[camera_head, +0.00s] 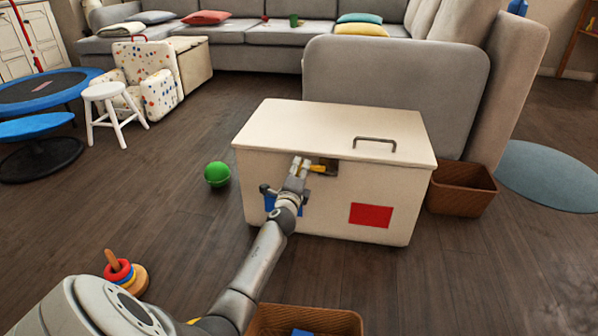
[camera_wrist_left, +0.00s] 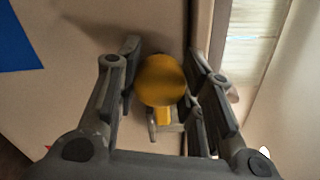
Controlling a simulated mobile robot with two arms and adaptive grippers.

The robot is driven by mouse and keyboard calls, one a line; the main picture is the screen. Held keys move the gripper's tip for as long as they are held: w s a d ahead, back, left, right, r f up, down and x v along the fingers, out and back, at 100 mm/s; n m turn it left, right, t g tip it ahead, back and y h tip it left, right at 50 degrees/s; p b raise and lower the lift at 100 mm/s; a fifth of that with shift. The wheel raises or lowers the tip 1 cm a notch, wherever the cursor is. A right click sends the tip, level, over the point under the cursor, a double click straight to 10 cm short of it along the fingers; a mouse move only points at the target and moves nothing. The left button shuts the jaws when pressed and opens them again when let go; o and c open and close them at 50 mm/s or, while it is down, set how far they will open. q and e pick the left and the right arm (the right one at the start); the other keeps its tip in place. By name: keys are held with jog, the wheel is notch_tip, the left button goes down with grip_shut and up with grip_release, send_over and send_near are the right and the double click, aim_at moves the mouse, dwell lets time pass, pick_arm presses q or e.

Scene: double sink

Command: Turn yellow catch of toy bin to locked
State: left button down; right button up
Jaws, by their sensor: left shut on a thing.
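The toy bin (camera_head: 370,175) is a cream box with its lid down, standing on the floor. Its yellow catch (camera_head: 318,168) sits on a dark plate on the front face, just under the lid edge. In the left wrist view the round yellow end of the catch (camera_wrist_left: 161,82) lies between the two fingers of my left gripper (camera_wrist_left: 160,95). My left gripper (camera_head: 301,166) reaches the catch from the left in the head view and is shut on it. The fingers hide part of the catch, so its exact angle is hard to tell. My right gripper is not in view.
A dark handle (camera_head: 375,142) is on the lid. A green ball (camera_head: 217,174) lies left of the bin, and a brown basket (camera_head: 462,188) stands at its right. A ring stacker (camera_head: 124,273) and another basket (camera_head: 305,320) are nearer me. A grey sofa is behind.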

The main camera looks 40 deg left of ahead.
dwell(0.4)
pick_arm(q)
jog(key=c, duration=0.9)
grip_release()
jog(key=shift+c, duration=0.2)
jog(key=v, duration=1.2)
